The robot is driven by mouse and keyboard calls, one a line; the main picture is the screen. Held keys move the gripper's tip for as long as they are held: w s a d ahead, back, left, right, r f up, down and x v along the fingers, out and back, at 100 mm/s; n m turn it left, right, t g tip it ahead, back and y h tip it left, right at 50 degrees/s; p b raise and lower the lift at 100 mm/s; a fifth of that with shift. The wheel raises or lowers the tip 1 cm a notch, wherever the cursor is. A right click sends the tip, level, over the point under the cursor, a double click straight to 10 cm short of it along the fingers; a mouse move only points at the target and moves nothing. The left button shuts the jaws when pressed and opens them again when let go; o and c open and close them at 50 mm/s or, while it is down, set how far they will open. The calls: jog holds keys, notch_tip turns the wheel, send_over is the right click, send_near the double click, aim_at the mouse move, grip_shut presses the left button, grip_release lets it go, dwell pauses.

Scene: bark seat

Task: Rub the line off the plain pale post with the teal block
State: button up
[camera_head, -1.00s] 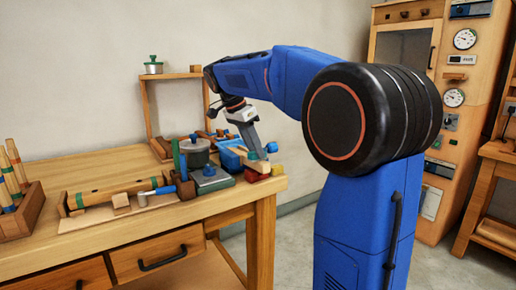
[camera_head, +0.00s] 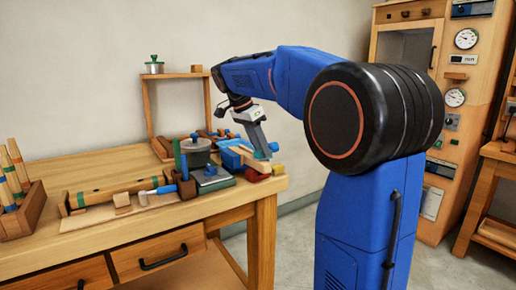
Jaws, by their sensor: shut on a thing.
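My gripper (camera_head: 263,153) points down at the right end of the workbench, shut on the small teal block (camera_head: 273,147), which shows beside its fingertips. A plain pale wooden post (camera_head: 243,160) lies under and left of the fingertips, next to a blue holder (camera_head: 232,152). The fingers hide part of the block and the post's right end. I cannot tell whether the block touches the post, and no line can be made out on it.
A red piece (camera_head: 256,176) and a yellow piece (camera_head: 279,170) sit near the bench's right edge. A grey round pot (camera_head: 196,152) and a banded post in a cradle (camera_head: 110,194) stand left. A rack of sticks (camera_head: 22,211) is far left.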

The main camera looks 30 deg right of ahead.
aim_at(255, 154)
jog(key=shift+a+f, duration=0.1)
jog(key=shift+a, duration=1.4)
jog(key=shift+d+r, duration=0.2)
jog(key=shift+d, duration=1.35)
jog(key=shift+w+r, duration=0.15)
jog(key=shift+r, duration=1.35)
jog(key=shift+w+r, duration=0.1)
jog(key=shift+r, duration=1.35)
